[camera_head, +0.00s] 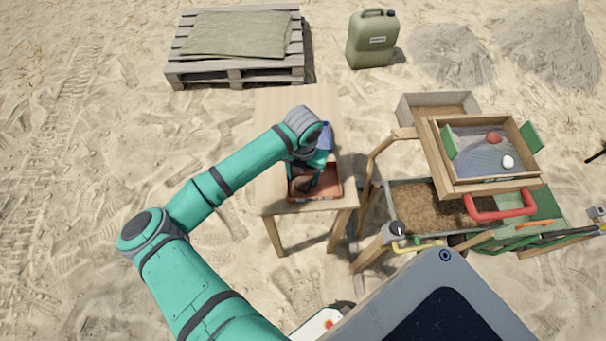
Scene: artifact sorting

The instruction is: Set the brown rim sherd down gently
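My gripper (304,187) points down into a terracotta-coloured tray (336,190) on a small wooden table (290,103). Its fingers are dark and small here, and I cannot tell whether they are open or shut. I cannot make out the brown rim sherd; the gripper and wrist cover much of the tray's left and back part. A blue item (326,136) shows behind the wrist, partly hidden by it.
A wooden sieve (460,187) to the right holds a reddish piece (494,138) and a white piece (508,162). Below it is a soil-filled bin (420,203). A pallet (235,78) and a jerrycan (372,40) stand behind. Open sand lies left.

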